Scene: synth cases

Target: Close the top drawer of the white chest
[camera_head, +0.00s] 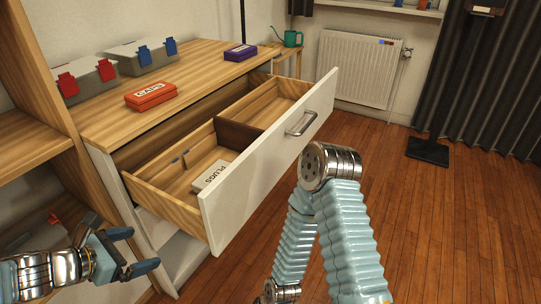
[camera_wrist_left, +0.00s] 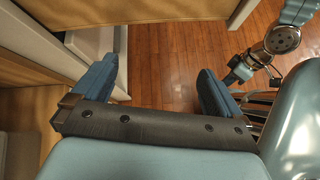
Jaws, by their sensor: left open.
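The white chest (camera_head: 112,178) has a wooden top and stands at the left. Its top drawer (camera_head: 268,164) is pulled far out, with a white front and a grey bar handle (camera_head: 301,123). A white box marked PLUGS (camera_head: 212,176) lies inside among wooden dividers. My left gripper (camera_head: 142,250) is open and empty, left of the drawer front's near end and lower than it. In the left wrist view its jaws (camera_wrist_left: 158,75) are apart over bare floor. What may be my right gripper (camera_wrist_left: 240,72) shows small in the left wrist view; its jaws are unclear.
A red case (camera_head: 150,95), a purple case (camera_head: 240,52) and grey boxes with red (camera_head: 88,78) and blue (camera_head: 142,56) latches stand on the chest top. A wooden shelf unit (camera_head: 35,140) is at the left.

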